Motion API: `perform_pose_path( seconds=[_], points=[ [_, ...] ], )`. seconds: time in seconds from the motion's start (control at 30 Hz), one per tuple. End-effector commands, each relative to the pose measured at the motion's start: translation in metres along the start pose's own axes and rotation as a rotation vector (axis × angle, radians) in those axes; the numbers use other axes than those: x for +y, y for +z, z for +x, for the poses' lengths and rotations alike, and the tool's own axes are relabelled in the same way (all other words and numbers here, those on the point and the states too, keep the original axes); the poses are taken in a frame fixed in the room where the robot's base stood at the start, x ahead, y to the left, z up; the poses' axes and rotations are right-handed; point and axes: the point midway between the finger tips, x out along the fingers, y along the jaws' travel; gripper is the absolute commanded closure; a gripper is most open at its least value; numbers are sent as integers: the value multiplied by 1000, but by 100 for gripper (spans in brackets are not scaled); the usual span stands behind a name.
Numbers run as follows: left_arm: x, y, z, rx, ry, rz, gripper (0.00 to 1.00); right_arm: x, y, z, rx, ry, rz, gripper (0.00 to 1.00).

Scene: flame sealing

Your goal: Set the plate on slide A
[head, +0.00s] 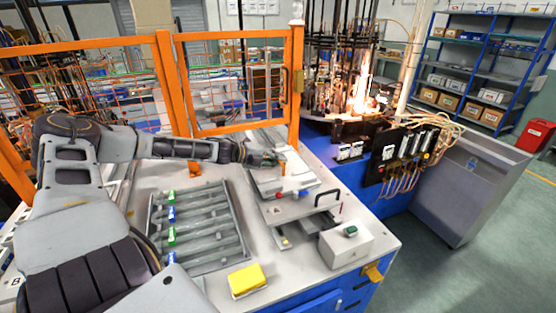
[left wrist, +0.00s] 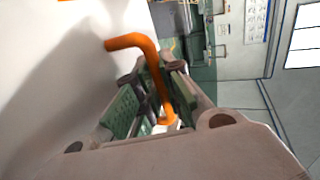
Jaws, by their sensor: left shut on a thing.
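My left gripper (head: 272,160) reaches in from the left and is shut on an orange handle (head: 283,167). In the left wrist view the green-padded fingers (left wrist: 160,110) close around this bent orange handle (left wrist: 152,62). The handle joins a pale flat surface (left wrist: 60,80), which looks like the plate. In the head view the pale plate (head: 294,181) is under the gripper, over the slide assembly (head: 300,208) with a black handle. I cannot tell whether the plate touches the slide, nor read which slide is A. My right gripper is not in view.
A grey rack (head: 205,240) with colour-ended tubes lies left of the slides. A yellow block (head: 246,281) and a grey box (head: 346,247) with a green button stand at the front. Orange fencing (head: 235,130) and a bright flame (head: 360,95) are behind.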

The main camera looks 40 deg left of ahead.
Motion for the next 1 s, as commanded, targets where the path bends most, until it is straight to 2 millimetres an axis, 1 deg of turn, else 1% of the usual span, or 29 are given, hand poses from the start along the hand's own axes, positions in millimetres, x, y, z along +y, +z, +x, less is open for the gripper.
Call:
perform_pose_path(
  seconds=[0.17, 0.2, 0.37, 0.4, 0.63, 1.0],
  points=[
    [-2, 0, 0, 0, -3, 1, 100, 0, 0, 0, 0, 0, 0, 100],
    [-2, 0, 0, 0, -3, 1, 88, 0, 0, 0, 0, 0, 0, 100],
    [-2, 0, 0, 0, -2, 1, 68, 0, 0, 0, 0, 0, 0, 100],
    [-2, 0, 0, 0, -2, 1, 66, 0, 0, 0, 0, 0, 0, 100],
    [1, 0, 0, 0, 2, -1, 66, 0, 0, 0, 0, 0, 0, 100],
    [-1, 0, -2, 2, 0, 2, 66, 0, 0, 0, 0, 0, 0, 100]
  ],
)
